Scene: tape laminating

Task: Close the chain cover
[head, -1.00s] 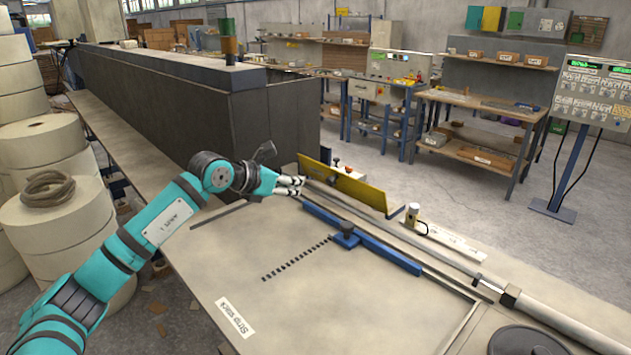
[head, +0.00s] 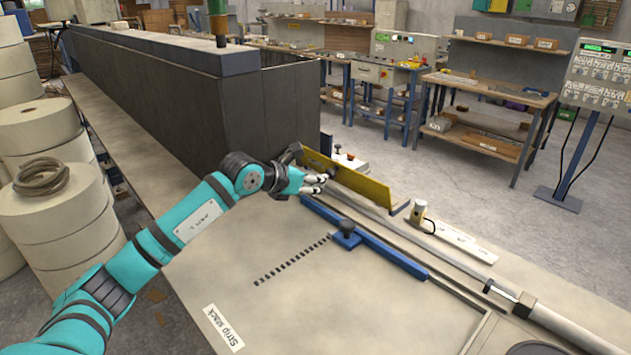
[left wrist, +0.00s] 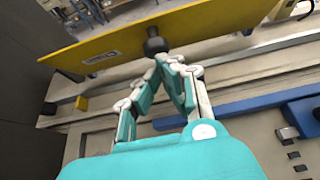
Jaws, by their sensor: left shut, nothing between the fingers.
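The chain cover looks to be the long yellow panel (head: 365,190), raised on edge along the rail at the back of the table. It spans the top of the left wrist view (left wrist: 115,50), with a dark round knob (left wrist: 155,45) on its near face. My left gripper (head: 326,180) is in front of the panel's left half. In the left wrist view its fingertips (left wrist: 172,64) are together and empty, just below the knob; I cannot tell whether they touch it. My right gripper is not in view.
A blue guide bar (head: 385,250) with a dark knob lies in front of the rail. A tall dark housing (head: 230,110) stands left of the cover. A small sensor post (head: 418,210) stands right of it. The tabletop near the "Strip stack" label (head: 223,328) is clear.

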